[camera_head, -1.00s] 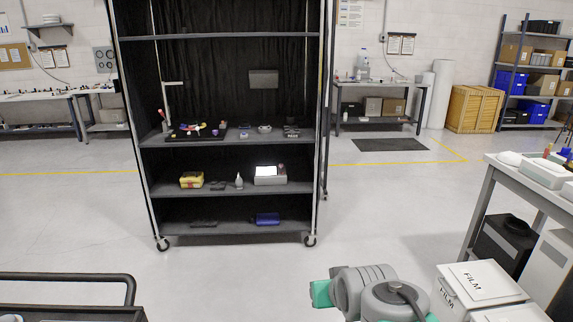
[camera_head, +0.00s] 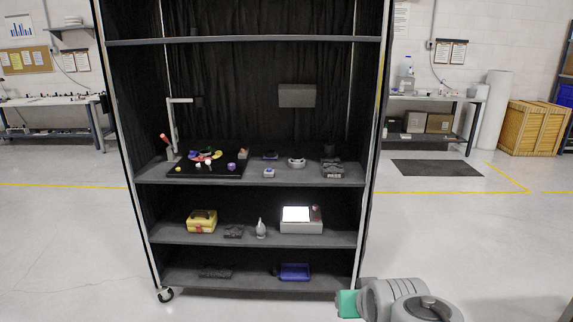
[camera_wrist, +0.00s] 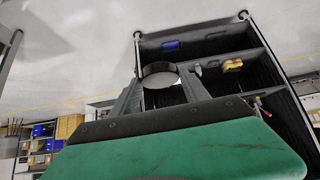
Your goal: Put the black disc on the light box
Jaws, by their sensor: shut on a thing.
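The light box (camera_head: 303,227) stands on the middle shelf of the black rack, right of centre, with a bright white lit top and a small knob at its right. The black disc (camera_wrist: 159,69) has a dark rim and a greyish face; it shows in the wrist view between the two fingers of my gripper (camera_wrist: 160,80), which is shut on it. The disc is well away from the rack. In the wrist view the rack appears upside down. A bright white patch shows between the fingers beyond the disc; I cannot tell if it is the light box. My gripper is not in the head view.
The wheeled rack (camera_head: 262,179) has posts at its sides. Left of the light box are a white pointed bottle (camera_head: 261,229), a dark item and a yellow box (camera_head: 202,222). A blue tray (camera_head: 295,272) lies on the shelf below. The floor before the rack is clear.

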